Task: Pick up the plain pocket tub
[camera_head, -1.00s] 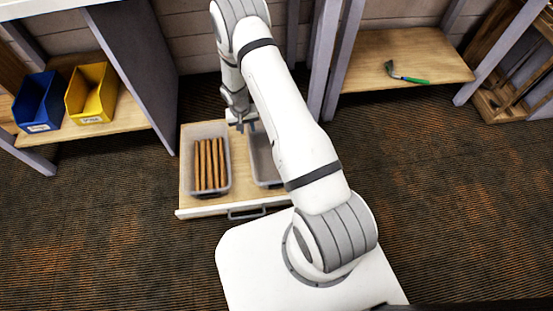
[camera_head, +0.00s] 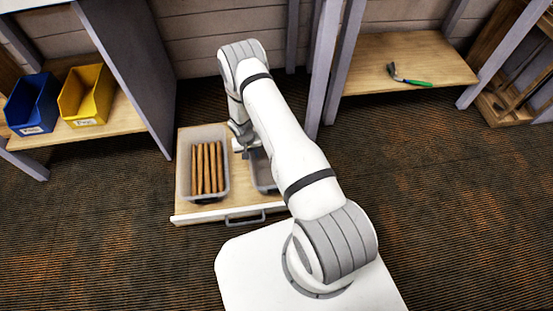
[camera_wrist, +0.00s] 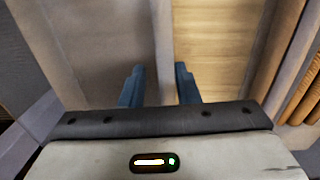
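The grey plain tub (camera_head: 258,180) stands in the open drawer, largely hidden behind my arm in the head view. In the wrist view its inside fills the left, and its upright wall (camera_wrist: 163,45) runs between my fingers. No contents show in the part I see. My gripper (camera_wrist: 160,80) is open, with one blue finger on each side of that wall; I cannot tell whether either touches it. In the head view my gripper (camera_head: 245,152) is low at the tub's left side.
A second grey tub (camera_head: 184,190) with several brown sticks stands just left in the drawer (camera_head: 200,216), a narrow wooden strip between. Blue (camera_head: 33,105) and yellow (camera_head: 85,97) bins sit on the left shelf. A green-handled tool (camera_head: 410,80) lies on the right shelf.

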